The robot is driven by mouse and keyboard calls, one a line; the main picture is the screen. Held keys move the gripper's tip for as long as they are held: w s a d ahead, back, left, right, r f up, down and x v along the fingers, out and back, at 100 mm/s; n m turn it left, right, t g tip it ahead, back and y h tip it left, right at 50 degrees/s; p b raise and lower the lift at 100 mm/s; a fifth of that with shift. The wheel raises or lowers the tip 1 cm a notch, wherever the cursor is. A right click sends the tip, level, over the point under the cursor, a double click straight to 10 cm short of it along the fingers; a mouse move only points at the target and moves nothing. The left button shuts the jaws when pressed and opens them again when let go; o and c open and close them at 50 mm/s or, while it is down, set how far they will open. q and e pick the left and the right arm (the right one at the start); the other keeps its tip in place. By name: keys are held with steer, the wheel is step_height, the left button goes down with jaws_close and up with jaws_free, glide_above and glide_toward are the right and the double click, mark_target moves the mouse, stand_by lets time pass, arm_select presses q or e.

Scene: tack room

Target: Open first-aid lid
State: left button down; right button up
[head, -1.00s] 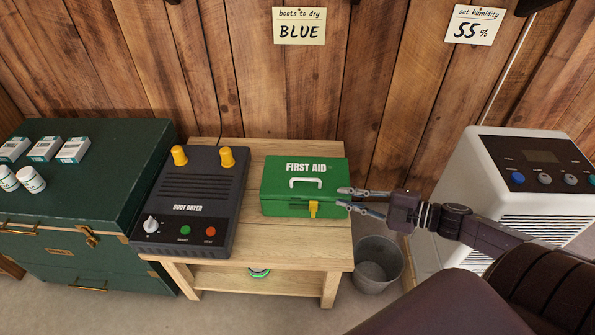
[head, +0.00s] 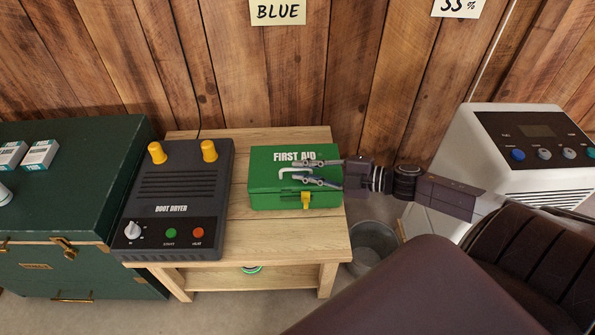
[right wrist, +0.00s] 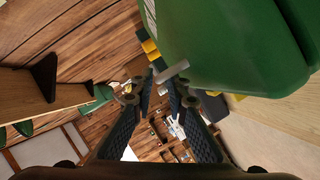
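The green first-aid box (head: 268,198) stands on the right part of the wooden bench in the head view. Its lid is shut. It has a white handle (head: 284,174) on top and a yellow latch (head: 305,201) at the front. My right gripper (head: 294,171) comes from the right, over the box at the handle, its two fingers apart. In the right wrist view the fingers (right wrist: 157,82) have a gap between them, and a pale bar (right wrist: 173,70), seemingly the handle, shows near the tips. Contact cannot be told. My left gripper is not in view.
A boot dryer (head: 178,187) with yellow pegs stands left of the box on the wooden bench (head: 290,236). A green chest (head: 60,200) is further left. A grey bucket (head: 372,243) and a white dehumidifier (head: 475,185) are at the right. The plank wall stands behind.

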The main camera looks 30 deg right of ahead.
steer(key=shift+x, duration=0.85)
steer(key=shift+c, duration=0.4)
jaws_close()
steer(key=shift+r, duration=0.1)
